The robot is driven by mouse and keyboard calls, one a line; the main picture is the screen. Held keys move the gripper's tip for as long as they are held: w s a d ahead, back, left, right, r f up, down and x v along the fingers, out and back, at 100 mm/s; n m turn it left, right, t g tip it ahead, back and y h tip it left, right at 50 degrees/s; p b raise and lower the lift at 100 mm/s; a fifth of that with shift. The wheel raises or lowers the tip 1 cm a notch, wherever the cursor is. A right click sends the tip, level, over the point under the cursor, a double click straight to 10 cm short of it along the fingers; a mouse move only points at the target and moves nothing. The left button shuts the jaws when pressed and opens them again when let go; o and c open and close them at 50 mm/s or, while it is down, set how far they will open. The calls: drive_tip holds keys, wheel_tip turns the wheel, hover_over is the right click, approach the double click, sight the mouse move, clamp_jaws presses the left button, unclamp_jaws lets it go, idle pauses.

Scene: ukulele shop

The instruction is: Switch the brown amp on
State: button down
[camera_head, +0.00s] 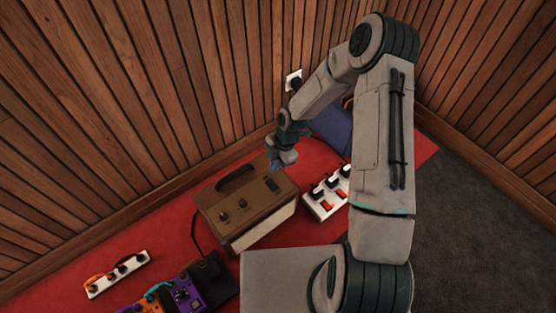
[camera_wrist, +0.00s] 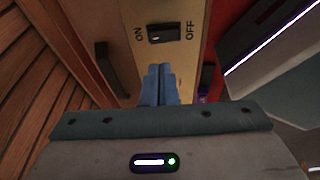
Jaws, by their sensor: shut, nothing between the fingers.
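The brown amp (camera_head: 222,212) stands on the red mat, with a dark carry handle and knobs on top. My gripper (camera_head: 273,165) is just above the far right part of its top. In the wrist view, the dark rocker switch (camera_wrist: 163,33) sits on a tan panel between the words ON on the left and OFF on the right. I cannot tell which side is pressed in. My blue fingertips (camera_wrist: 160,70) are shut together and empty, a short way below the switch in that picture. Contact with the amp cannot be made out.
A white power strip (camera_head: 312,205) with plugs and red switches lies right of the amp. A smaller strip (camera_head: 118,274) and pedals (camera_head: 186,294) lie at front left. A blue object (camera_head: 333,125) is partly behind my arm. The wooden wall (camera_head: 130,110) is close behind.

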sight(270, 181)
drive_tip(key=x, duration=0.2)
drive_tip(key=b+x, duration=0.1)
drive_tip(key=x, duration=0.1)
drive_tip(key=b+x, duration=0.1)
drive_tip(key=x, duration=0.1)
drive_tip(key=shift+w+d+f, duration=0.25)
drive_tip(key=shift+w+f, duration=0.15)
drive_tip(key=shift+f, duration=0.15)
drive_tip(key=shift+d, duration=0.1)
